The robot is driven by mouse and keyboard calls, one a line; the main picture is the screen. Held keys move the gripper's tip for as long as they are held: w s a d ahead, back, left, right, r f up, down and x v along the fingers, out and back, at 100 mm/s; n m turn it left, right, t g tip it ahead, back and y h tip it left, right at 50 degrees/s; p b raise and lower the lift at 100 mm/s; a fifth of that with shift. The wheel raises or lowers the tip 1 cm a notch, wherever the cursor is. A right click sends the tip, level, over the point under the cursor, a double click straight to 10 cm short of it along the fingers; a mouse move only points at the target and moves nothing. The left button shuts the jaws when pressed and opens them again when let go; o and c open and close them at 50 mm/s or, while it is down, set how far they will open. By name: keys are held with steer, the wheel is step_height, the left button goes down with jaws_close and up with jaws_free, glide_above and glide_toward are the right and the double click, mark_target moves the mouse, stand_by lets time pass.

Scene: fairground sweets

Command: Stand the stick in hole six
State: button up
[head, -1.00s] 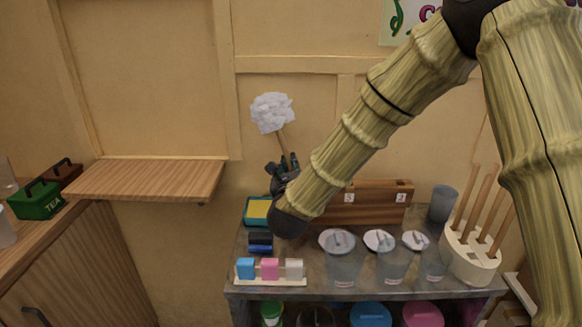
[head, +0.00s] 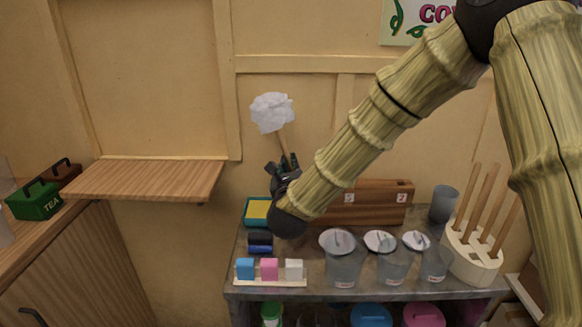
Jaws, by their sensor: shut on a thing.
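My gripper (head: 283,170) is shut on a wooden stick (head: 283,142) and holds it nearly upright, tilted slightly left. A white fluffy clump like candy floss (head: 272,112) sits on the stick's top end. The stick's lower end is hidden by my gripper and arm. Behind my arm stands a long wooden block (head: 368,203) with small numbered labels on its front; only its right part shows. Two labels are visible, and the right one seems to read 2 or 3. No label six can be made out, and the block's holes are not clear from here.
A cream holder (head: 471,253) with several bare sticks is at right. Blue, pink and white blocks (head: 269,270) sit front left. A wooden shelf (head: 145,181) juts out at left, bare.

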steer(key=shift+f+b, duration=0.9)
steer(key=shift+f, duration=0.05)
steer(key=o, duration=0.8)
steer(key=shift+c, duration=0.2)
steer(key=shift+d+b, duration=0.75)
steer(key=shift+d, duration=0.9)
stand_by(0.6)
steer(key=o, duration=0.6)
steer(key=shift+d, duration=0.15)
steer(key=shift+o, duration=0.2)
steer(key=shift+a, duration=0.25)
steer(key=s+b, duration=0.2)
steer(key=s, duration=0.6)
